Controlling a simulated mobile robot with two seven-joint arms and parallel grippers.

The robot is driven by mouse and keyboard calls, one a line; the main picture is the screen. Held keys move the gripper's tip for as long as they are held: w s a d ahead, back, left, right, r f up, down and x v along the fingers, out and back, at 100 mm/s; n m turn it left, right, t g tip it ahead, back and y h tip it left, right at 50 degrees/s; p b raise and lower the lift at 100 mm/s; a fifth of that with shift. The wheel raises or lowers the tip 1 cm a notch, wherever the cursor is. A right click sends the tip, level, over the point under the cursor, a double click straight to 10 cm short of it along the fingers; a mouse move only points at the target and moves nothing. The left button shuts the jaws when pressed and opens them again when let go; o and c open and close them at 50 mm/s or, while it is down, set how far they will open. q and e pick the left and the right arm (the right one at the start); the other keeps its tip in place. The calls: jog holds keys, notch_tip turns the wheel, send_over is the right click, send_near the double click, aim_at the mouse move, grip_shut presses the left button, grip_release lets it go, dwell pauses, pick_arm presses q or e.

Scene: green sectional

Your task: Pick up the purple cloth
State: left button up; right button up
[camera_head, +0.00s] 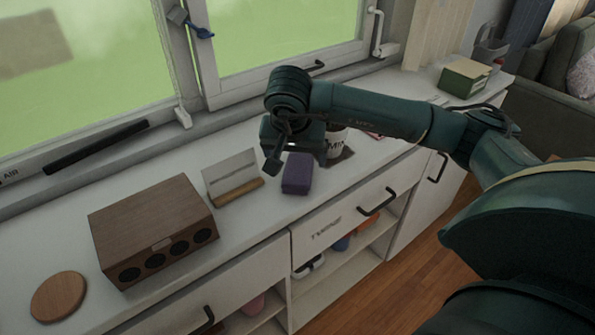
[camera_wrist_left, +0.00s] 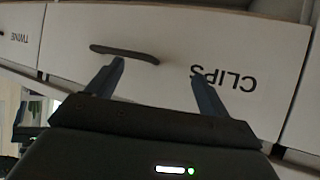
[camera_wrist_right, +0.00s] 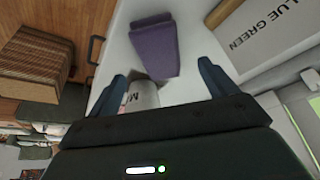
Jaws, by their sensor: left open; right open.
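The purple cloth (camera_head: 297,175) lies as a folded, block-shaped bundle on the white counter top, near its front edge. It also shows in the right wrist view (camera_wrist_right: 155,48), ahead of the open fingers. My right gripper (camera_head: 282,160) is open and empty, above and just behind the cloth; its fingers show apart in the right wrist view (camera_wrist_right: 163,76). My left gripper is outside the head view. In the left wrist view its open fingers (camera_wrist_left: 157,70) face a drawer front marked CLIPS (camera_wrist_left: 175,35), with nothing between them.
A white mug (camera_head: 336,142) stands right of the cloth, partly behind my right arm. A card in a wooden holder (camera_head: 238,191) stands left of it. A wooden box (camera_head: 153,230) and round wooden disc (camera_head: 58,297) are farther left. Window frames line the back.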

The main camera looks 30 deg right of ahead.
aim_at(298, 168)
jog(key=shift+p+x, duration=0.6)
jog(key=shift+x, duration=2.1)
jog(key=c, duration=1.1)
